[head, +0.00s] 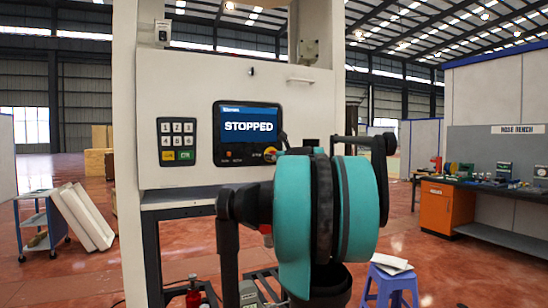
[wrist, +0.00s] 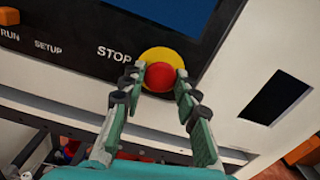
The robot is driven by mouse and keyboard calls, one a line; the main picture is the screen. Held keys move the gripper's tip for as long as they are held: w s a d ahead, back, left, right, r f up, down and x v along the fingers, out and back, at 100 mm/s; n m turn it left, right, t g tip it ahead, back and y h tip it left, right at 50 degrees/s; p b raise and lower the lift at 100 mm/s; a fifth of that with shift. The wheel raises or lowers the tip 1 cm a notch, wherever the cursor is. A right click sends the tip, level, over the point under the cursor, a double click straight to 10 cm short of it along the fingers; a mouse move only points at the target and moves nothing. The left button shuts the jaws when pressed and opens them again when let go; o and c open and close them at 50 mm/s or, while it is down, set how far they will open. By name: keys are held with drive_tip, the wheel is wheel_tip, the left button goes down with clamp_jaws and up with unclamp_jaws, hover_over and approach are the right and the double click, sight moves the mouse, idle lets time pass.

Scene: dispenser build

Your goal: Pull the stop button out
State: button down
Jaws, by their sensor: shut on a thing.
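The stop button (wrist: 160,76) is a round red knob on a yellow disc at the lower edge of the dark panel, right of the printed word STOP in the wrist view. My gripper (wrist: 158,90) has its two green-and-black fingers on either side of the red knob, with the tips close against it, and is shut on it. In the head view my arm hides the gripper and most of the button; a bit of yellow shows beside the arm. The screen (head: 248,126) above reads STOPPED.
A keypad (head: 177,140) sits left of the screen on the pale dispenser cabinet (head: 190,85). A blue stool (head: 390,286) stands on the floor at the lower right. A workbench (head: 500,190) is further right, and a cart (head: 42,225) stands at the left. Open red floor lies between.

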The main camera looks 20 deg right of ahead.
drive_tip(key=shift+s, duration=0.4)
drive_tip(key=c, duration=1.1)
unclamp_jaws()
drive_tip(key=shift+s, duration=0.15)
drive_tip(key=s, duration=1.1)
drive_tip(key=shift+s+d, duration=0.25)
drive_tip(key=shift+s, duration=0.15)
